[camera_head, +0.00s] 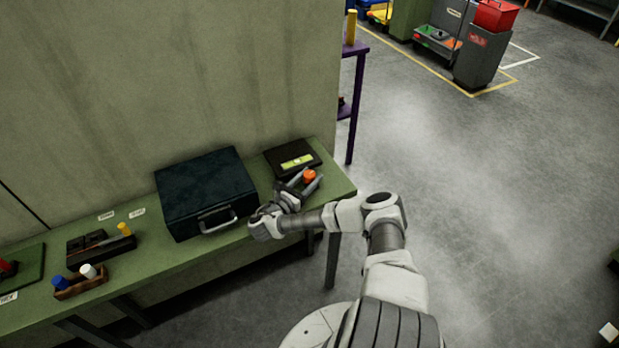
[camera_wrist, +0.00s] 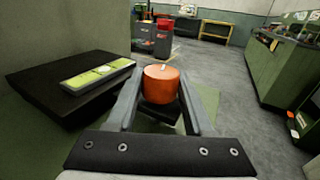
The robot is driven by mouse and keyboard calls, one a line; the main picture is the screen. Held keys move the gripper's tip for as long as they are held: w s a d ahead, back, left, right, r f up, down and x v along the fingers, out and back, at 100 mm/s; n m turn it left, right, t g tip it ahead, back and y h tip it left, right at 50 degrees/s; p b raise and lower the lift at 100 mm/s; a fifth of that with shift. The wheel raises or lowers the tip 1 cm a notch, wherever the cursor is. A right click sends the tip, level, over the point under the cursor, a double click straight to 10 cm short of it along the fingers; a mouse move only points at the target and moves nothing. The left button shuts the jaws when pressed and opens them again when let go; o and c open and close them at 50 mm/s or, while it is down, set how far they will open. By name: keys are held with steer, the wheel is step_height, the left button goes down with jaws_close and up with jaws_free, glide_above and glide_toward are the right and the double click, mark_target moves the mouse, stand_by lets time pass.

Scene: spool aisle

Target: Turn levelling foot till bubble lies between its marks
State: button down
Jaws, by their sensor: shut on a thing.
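The orange levelling foot (camera_head: 309,176) is a round knob at the right end of the green bench. It also shows in the wrist view (camera_wrist: 161,84), with a small pale mark on its top. My gripper (camera_head: 306,181) has one finger on each side of the knob and is shut on it. A black plate (camera_head: 279,160) lies beside the gripper and carries a yellow-green bubble level (camera_head: 297,161). The level shows larger in the wrist view (camera_wrist: 97,74), with dark lines across it. I cannot clearly tell where the bubble lies between its marks.
A dark case (camera_head: 206,190) with a handle stands left of my gripper on the green bench (camera_head: 150,252). A dark tray (camera_head: 88,247) and a wooden block with coloured pegs (camera_head: 80,284) lie further left. A purple shelf (camera_head: 353,110) stands behind the bench's end. Open floor lies right.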

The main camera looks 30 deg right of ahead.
steer(key=shift+d+r+m+g+h, duration=0.1)
steer(key=shift+m+g+h, duration=0.25)
steer(key=shift+g, duration=0.25)
steer(key=shift+c, duration=1.5)
jaws_free()
steer(key=shift+a, duration=0.25)
